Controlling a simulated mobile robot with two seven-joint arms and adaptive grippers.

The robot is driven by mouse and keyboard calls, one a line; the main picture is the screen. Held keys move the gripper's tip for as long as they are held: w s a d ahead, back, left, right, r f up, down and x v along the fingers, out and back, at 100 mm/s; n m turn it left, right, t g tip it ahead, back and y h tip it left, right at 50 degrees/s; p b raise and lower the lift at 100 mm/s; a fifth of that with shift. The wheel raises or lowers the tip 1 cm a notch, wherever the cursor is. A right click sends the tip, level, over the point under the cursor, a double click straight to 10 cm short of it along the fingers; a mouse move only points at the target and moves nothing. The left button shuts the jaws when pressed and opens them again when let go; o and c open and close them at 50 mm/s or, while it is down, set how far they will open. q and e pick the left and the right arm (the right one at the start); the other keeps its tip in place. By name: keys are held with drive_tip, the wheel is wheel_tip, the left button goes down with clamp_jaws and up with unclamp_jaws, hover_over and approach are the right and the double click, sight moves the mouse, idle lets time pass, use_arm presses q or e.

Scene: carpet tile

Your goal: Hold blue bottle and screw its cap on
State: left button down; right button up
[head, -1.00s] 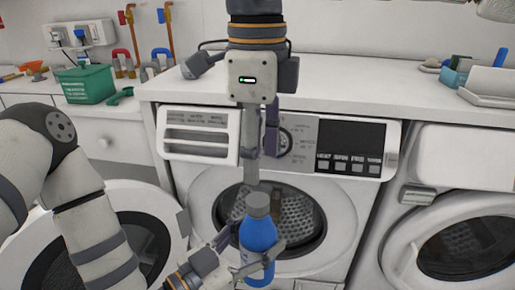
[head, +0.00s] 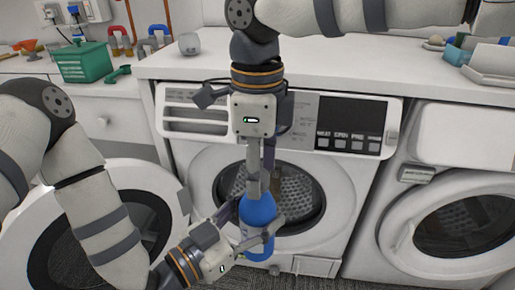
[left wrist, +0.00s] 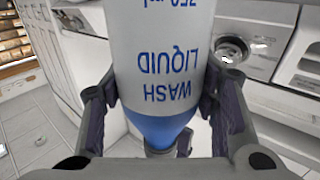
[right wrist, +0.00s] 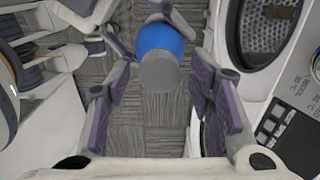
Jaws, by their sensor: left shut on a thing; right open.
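The blue bottle (head: 257,212) stands upright in front of the middle washing machine. My left gripper (head: 252,232) is shut around its body from the side. In the left wrist view, the bottle (left wrist: 160,60) shows a pale label reading "WASH LIQUID" and a blue shoulder. The grey cap (right wrist: 160,72) sits on top of the blue bottle in the right wrist view; I cannot tell how tightly. My right gripper (head: 258,192) points down over the bottle top and is open. Its fingers lie on both sides of the cap with visible gaps, and they hide it in the head view.
The middle washing machine (head: 325,163) is right behind the bottle. An open round door (head: 160,185) is at left and another washer (head: 468,215) at right. The white countertop (head: 350,72) holds a grey round object (head: 190,43). A green box (head: 82,62) stands farther left.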

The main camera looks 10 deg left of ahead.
drive_tip(key=shift+f, duration=0.1)
clamp_jaws()
drive_tip(key=shift+o, duration=0.6)
unclamp_jaws()
wheel_tip(320, 180, up, 12)
idle(0.4)
